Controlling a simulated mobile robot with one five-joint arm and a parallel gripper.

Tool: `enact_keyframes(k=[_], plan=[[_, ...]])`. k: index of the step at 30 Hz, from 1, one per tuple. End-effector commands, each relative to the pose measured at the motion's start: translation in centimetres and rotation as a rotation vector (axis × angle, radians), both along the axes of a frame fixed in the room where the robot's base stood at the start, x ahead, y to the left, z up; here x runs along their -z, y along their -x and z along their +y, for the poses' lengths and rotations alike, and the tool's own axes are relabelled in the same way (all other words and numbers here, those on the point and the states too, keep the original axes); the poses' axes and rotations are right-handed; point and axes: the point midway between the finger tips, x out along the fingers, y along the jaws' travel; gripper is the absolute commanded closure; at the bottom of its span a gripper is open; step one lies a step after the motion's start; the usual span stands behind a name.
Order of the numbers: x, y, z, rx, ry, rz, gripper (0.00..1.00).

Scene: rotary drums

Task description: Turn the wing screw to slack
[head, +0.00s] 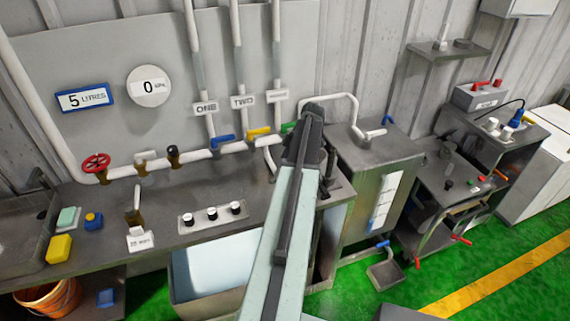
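I cannot pick out a wing screw with certainty at this size. A brass-coloured fitting with a pale upright lever (135,205) stands on the bench behind a small white label. On the pipe above the bench are a red handwheel (96,163), a pale-topped fitting (141,165) and a black-topped fitting (173,156). My arm reaches up the middle of the view. My gripper (311,115) is at its dark far end, near the green lever (289,127). Its fingers are not distinct, and the arm hides what lies directly behind it.
Blue (222,139) and yellow (259,132) levers sit on pipes left of my gripper. Three knobs (211,214) are on the bench. A steel tank (375,175) stands right of the arm, with a trolley (450,185) beyond. Green floor (345,293) is open at lower right.

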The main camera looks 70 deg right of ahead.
Motion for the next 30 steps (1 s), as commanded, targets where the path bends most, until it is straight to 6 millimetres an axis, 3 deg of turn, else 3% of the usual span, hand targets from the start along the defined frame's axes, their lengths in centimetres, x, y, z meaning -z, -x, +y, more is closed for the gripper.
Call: enact_keyframes(k=[15, 30], plan=[[-7.3, 2.7, -0.8, 0.001, 0.001, 0.0, 0.05], [-7.1, 2.9, -0.8, 0.0, 0.0, 0.0, 0.05]])
